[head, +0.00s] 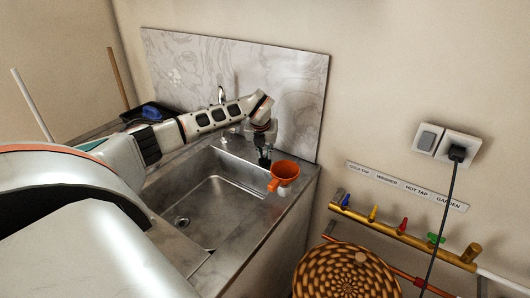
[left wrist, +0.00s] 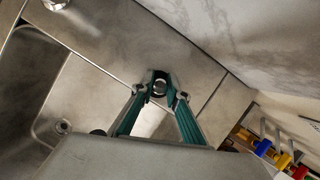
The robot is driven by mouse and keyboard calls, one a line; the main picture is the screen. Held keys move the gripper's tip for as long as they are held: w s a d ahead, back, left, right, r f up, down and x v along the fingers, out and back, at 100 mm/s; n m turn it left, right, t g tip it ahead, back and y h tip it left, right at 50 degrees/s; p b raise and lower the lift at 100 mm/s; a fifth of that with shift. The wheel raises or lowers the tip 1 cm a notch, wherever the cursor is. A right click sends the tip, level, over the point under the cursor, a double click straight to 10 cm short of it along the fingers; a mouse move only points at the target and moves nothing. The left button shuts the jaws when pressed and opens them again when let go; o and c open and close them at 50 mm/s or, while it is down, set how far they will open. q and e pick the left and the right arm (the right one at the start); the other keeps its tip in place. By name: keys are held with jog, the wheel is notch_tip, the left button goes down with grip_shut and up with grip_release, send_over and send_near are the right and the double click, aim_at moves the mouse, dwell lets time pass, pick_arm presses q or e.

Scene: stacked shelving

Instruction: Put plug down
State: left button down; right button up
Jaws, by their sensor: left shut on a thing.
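My left gripper (head: 264,155) is above the counter at the sink's right back corner. In the left wrist view the gripper (left wrist: 160,94) has its two teal fingers closed on a small dark plug (left wrist: 158,77) with a pale ring-like centre. In the head view the held plug is small and dark at the fingertips, hard to make out. I cannot tell whether it touches the counter. The steel sink (head: 213,189) is left of the gripper, with its round drain (head: 181,221) open to view. My right gripper is not in view.
A faucet (head: 221,95) and marble splashback (head: 180,68) are behind. A pipe with coloured valves (head: 404,236) and a woven basket (head: 347,272) are to the right. A black cable hangs from a wall socket (head: 447,146).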

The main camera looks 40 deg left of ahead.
pick_arm(q)
jog(key=c, duration=2)
grip_release()
jog(key=b+v, duration=0.1)
jog(key=v, duration=1.1)
jog(key=shift+s+r, duration=0.1)
